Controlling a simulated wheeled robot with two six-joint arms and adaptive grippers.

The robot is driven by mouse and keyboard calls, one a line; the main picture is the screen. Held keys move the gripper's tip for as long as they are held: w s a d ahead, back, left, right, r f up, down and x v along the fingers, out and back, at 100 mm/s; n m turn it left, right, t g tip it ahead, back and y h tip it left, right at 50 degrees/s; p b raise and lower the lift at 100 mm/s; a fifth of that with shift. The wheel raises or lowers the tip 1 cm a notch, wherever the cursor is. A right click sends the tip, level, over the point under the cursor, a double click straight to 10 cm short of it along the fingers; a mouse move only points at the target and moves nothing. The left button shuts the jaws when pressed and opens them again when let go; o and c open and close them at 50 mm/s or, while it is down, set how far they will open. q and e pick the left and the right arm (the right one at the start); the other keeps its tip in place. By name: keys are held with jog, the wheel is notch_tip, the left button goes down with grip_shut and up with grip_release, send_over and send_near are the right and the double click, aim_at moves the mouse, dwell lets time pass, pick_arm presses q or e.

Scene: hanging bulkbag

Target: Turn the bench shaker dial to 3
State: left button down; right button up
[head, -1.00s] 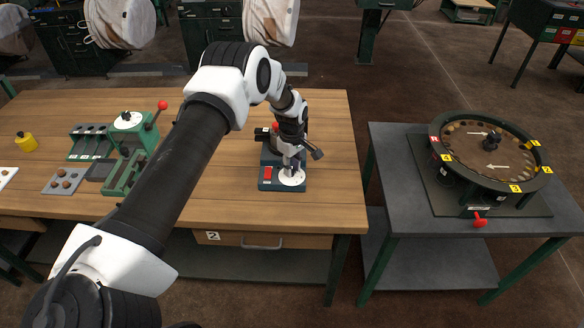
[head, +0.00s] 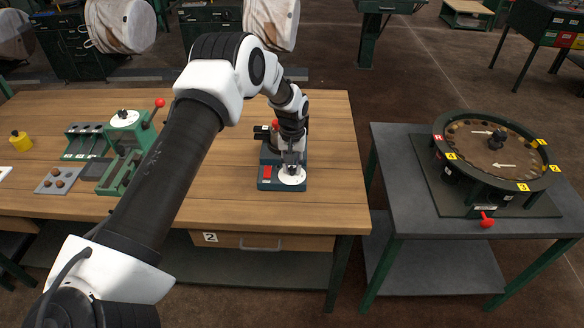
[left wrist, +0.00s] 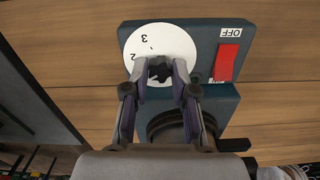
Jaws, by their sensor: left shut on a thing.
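The bench shaker (head: 268,184) is a dark blue-green device on the wooden bench. Its round white dial plate (head: 293,181) is at the front right. In the left wrist view the dial plate (left wrist: 165,42) shows a 3 and a 2, with a black knob (left wrist: 160,71) at its lower part. My left gripper (left wrist: 160,73) has its fingertips on both sides of the knob and is shut on it; in the head view the gripper (head: 291,165) reaches down to the dial. A red switch (left wrist: 227,62) beside the dial has an OFF label. My right gripper is not in view.
A green lever press (head: 125,145), a grey tray with brown pieces (head: 60,181) and a yellow bottle (head: 20,141) are on the bench's left. The bench right of the shaker is clear. A round turntable machine (head: 490,155) stands on a separate grey table.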

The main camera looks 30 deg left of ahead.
pick_arm(q)
jog(key=m, duration=0.3)
jog(key=m+b, duration=0.1)
jog(key=shift+s+f+m, duration=0.1)
jog(key=shift+f+m, duration=0.15)
jog(key=shift+m, duration=0.05)
jog(key=m+b, duration=0.1)
jog(key=m, duration=0.3)
jog(key=shift+m, duration=0.3)
jog(key=m+b, duration=0.1)
jog(key=m, duration=0.3)
jog(key=shift+m+b, duration=0.3)
jog(key=shift+m, duration=2.2)
jog(key=c, duration=0.9)
grip_release()
jog(key=shift+c, duration=0.2)
